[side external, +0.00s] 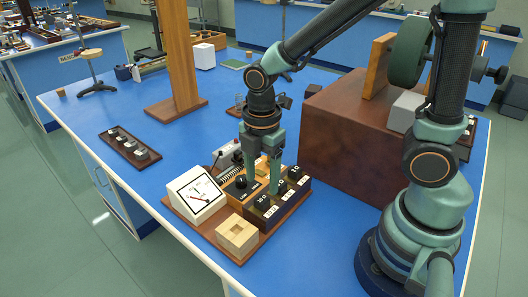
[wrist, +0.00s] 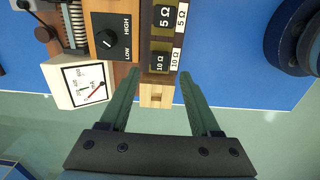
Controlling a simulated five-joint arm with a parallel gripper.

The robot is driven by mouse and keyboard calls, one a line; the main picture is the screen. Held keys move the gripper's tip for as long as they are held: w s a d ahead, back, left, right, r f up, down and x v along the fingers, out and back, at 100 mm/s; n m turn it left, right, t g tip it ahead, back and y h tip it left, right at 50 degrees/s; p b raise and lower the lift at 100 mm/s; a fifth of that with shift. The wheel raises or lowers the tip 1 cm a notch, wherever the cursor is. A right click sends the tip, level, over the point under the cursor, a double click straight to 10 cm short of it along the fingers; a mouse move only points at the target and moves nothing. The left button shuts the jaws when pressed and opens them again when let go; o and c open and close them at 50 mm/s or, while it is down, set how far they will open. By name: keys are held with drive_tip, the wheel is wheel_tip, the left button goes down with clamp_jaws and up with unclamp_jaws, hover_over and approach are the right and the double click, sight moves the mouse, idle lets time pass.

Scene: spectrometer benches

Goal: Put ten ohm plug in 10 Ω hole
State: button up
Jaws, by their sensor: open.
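A dark plug marked 10 Ω (wrist: 160,61) stands beside the white 10 Ω label (wrist: 176,59) on the brown resistor box. In the side view it appears to be the nearest black plug (side external: 262,203) in the row. I cannot tell how deep it sits, and its hole is hidden. A plug marked 5 Ω (wrist: 163,18) is beside its own label. My gripper (wrist: 160,76) is open and empty, with its fingertips apart on either side of the 10 Ω end of the box. In the side view my gripper (side external: 263,187) is low over the row of plugs.
A meter (side external: 197,193), a LOW/HIGH knob (wrist: 106,38) and a pale wooden block (side external: 237,237) adjoin the box. A large brown cabinet (side external: 345,135) stands behind right. A brown tray (side external: 118,135) with small parts lies left. The blue bench between tray and meter is clear.

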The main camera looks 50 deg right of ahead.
sight(262, 199)
drive_tip(key=d+r+m+t, duration=0.2)
drive_tip(key=r+m, duration=0.4)
drive_tip(key=m, duration=0.3)
drive_tip(key=s+d+r+m+t, duration=0.1)
drive_tip(key=d+r+m+t, duration=0.2)
drive_tip(key=d+r+m, duration=0.2)
wheel_tip(262, 199, up, 2)
drive_tip(key=m, duration=0.4)
drive_tip(key=shift+s+d+t, duration=0.25)
drive_tip(key=shift+t, duration=0.05)
